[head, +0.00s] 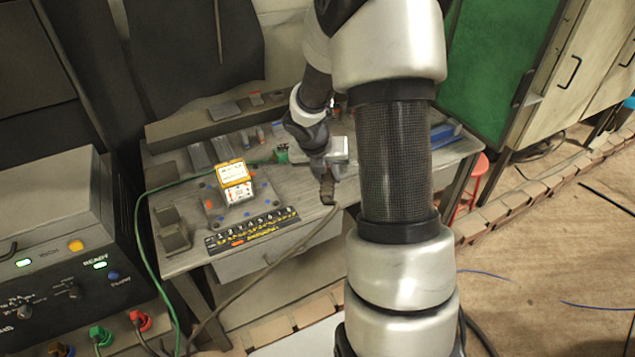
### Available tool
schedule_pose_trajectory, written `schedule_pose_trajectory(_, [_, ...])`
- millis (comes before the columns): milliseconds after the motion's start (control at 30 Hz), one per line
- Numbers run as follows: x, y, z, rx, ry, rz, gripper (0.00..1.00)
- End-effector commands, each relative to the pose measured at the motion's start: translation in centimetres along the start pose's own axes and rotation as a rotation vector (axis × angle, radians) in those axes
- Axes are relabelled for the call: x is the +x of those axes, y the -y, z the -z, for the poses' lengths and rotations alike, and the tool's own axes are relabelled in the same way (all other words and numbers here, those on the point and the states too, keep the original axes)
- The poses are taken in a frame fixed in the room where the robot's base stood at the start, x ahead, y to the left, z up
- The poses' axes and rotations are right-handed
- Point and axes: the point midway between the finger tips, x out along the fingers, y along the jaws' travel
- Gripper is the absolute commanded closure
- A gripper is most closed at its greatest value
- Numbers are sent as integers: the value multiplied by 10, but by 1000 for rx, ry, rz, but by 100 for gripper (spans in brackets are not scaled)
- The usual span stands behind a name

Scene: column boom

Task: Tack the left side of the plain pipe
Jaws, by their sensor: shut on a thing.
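My gripper (321,168) is over the right part of the bench, partly hidden by my own arm. It is shut on a dark welding torch (328,189), whose cable runs down to the lower left. A block with a yellow-rimmed label (233,172) stands on a grey plate (212,212) left of my gripper. Several grey pieces (198,155) lie behind the plate; they are too small to tell which, if any, is the plain pipe. The torch tip is not clear, and the torch appears apart from the labelled block.
The grey bench (185,262) has a numbered black strip (252,230) along its front. A grey bracket (172,232) stands at its left end. A welding power unit (60,260) with lit green lamps is at the left. A green cable (146,245) crosses the bench. A red stool (478,180) stands right.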

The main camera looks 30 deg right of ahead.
Motion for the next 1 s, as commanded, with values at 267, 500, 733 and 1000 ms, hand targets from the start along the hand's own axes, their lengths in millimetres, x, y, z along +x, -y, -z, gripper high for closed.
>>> schedule_pose_trajectory(267, [-1,4,-4,-174,33,-64,97])
schedule_pose_trajectory(500, [10,2,-4,-180,32,-66,97])
schedule_pose_trajectory(733, [30,1,-7,-178,32,-65,97])
schedule_pose_trajectory(1000, [52,-1,-11,-176,32,-64,97])
